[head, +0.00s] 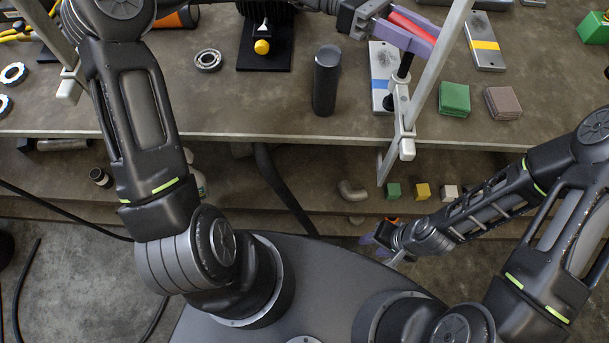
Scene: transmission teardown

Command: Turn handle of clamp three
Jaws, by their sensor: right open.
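A bar clamp (429,78) with a pale steel bar grips the bench edge at the centre right, with a black screw and foot below its red handle (408,24). My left gripper (405,36), with purple fingers, is at this red handle. Its fingers overlap the handle, and I cannot tell whether they are closed on it. Another clamp (65,68) stands at the bench's left side, partly hidden by my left arm. No number shows on either clamp. My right gripper (381,241) is open and low in front of the bench, away from the clamps.
The bench (240,115) carries a dark cylinder (326,80), a bearing ring (208,60), a blue-striped plate (383,84), a yellow-striped plate (484,44), green blocks (454,98) and a brown block (503,102). Small cubes (422,191) lie on the shelf below.

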